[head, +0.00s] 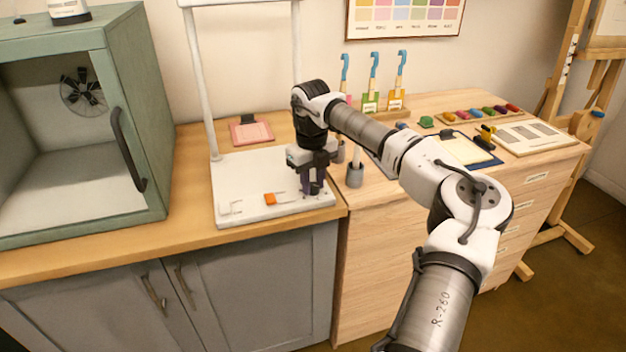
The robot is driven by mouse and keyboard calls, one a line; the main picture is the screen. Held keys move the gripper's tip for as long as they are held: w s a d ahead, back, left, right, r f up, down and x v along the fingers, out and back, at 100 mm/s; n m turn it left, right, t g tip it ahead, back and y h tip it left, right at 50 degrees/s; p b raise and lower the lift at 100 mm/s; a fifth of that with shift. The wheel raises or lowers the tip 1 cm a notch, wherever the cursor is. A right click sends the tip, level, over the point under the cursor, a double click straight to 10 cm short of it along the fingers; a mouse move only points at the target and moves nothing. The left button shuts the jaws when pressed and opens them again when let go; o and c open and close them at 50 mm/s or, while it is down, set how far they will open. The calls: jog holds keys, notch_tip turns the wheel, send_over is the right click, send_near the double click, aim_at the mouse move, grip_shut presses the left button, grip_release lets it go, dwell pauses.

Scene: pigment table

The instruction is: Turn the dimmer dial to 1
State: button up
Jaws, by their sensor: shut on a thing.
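A white stand with a flat base (245,180) is on the wooden counter, and an orange switch (270,199) sits near its front edge. My gripper (313,190) points down at the base's front right corner. Its dark fingers are closed around a small dark knob there, which I take to be the dimmer dial. The fingers hide nearly all of the dial, so its pointer and any number marks cannot be read from the head view.
A green cabinet (150,100) with an open front stands at the left. A pink clipboard (251,133) lies behind the base. A grey cup (355,175) stands just right of my gripper. Bottles, pigment sticks and a blue-edged board (489,160) lie further right.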

jog(key=n, duration=0.4)
jog(key=shift+r+n, duration=0.1)
jog(key=shift+n, duration=0.2)
jog(key=n+p, duration=0.1)
jog(key=n, duration=0.2)
jog(key=shift+n, duration=0.4)
jog(key=n, duration=0.4)
jog(key=shift+n+p, duration=0.45)
jog(key=shift+n, duration=1.35)
jog(key=o, duration=1)
